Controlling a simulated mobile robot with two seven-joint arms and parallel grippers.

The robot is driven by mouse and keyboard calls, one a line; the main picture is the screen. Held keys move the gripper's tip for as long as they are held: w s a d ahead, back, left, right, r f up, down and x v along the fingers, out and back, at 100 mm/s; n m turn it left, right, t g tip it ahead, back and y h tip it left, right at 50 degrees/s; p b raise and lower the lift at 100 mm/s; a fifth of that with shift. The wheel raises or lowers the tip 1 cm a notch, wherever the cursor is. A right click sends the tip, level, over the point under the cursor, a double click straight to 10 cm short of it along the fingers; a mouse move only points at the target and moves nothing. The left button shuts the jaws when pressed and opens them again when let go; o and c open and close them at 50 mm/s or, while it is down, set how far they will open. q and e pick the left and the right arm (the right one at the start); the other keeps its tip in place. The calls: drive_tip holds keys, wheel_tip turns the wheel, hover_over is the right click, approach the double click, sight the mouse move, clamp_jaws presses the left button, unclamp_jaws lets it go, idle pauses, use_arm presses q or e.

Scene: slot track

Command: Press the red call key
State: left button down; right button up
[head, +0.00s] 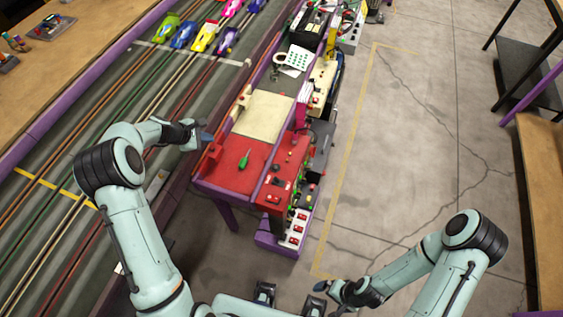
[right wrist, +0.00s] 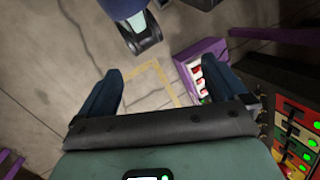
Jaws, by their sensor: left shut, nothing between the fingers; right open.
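A red control panel (head: 290,170) with small buttons lies along the right side of the bench. I cannot tell which of its parts is the red call key. A white strip with red switches (head: 296,231) is at the bench's near end and also shows in the right wrist view (right wrist: 197,77). My left gripper (head: 207,137) is shut and empty, at the bench's left edge above a red block (head: 209,160). My right gripper (head: 322,287) is open and empty, low in the head view, apart from the bench.
A green screwdriver (head: 244,159) lies on the bench's red top. A cream board (head: 264,116) lies behind it. The slot track (head: 130,105) with several toy cars runs along the left. Open concrete floor (head: 400,150) lies right of the bench.

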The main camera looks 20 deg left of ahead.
clamp_jaws()
idle(1.5)
